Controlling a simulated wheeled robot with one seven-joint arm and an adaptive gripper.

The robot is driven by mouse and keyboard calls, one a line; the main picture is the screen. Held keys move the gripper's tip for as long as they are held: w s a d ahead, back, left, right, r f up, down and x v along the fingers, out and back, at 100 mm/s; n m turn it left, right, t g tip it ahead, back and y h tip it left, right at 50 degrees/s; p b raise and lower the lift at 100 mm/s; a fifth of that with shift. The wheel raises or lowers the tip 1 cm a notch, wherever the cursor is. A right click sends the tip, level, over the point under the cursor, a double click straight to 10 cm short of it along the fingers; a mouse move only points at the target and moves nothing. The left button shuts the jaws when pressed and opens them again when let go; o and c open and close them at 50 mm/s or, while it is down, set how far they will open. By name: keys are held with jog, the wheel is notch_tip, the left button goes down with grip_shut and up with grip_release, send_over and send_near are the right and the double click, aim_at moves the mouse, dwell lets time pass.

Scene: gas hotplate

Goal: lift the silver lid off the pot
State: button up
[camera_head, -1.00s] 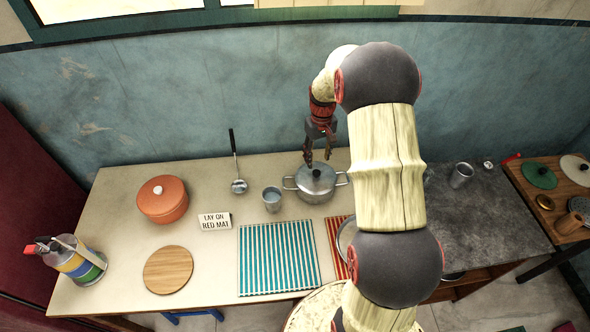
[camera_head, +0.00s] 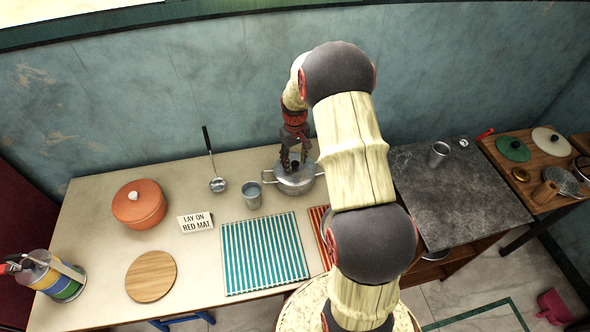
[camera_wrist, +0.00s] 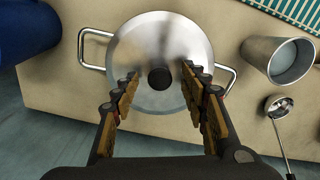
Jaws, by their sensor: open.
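The silver pot (camera_head: 297,186) stands on the counter near the wall, with a handle on each side. Its silver lid (camera_wrist: 160,45) sits on it and has a dark round knob (camera_wrist: 160,78). My gripper (camera_head: 294,164) is over the lid, pointing down. In the wrist view my gripper (camera_wrist: 161,82) is open, with one finger on each side of the knob and space between. I cannot tell whether the fingertips touch the lid.
A metal cup (camera_head: 252,195) and a ladle (camera_head: 217,184) are left of the pot. A striped teal mat (camera_head: 264,253), a partly hidden red striped mat (camera_head: 318,219), a sign (camera_head: 195,222) and an orange pot (camera_head: 139,204) share the counter. The dark counter (camera_head: 455,195) is right.

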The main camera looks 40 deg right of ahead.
aim_at(295, 163)
jog(key=shift+c, duration=0.9)
grip_shut()
jog(key=shift+r, duration=0.1)
jog(key=shift+r, duration=0.5)
notch_tip(295, 163, up, 2)
jog(key=shift+r+p, duration=0.25)
jog(key=shift+p, duration=0.45)
jog(key=s+a+r+p, duration=0.2)
jog(key=s+r+p, duration=0.3)
jog(key=s+r, duration=0.7)
jog(key=shift+s+a+r, duration=0.2)
jog(key=shift+s+a, duration=0.15)
jog(key=shift+s, duration=0.55)
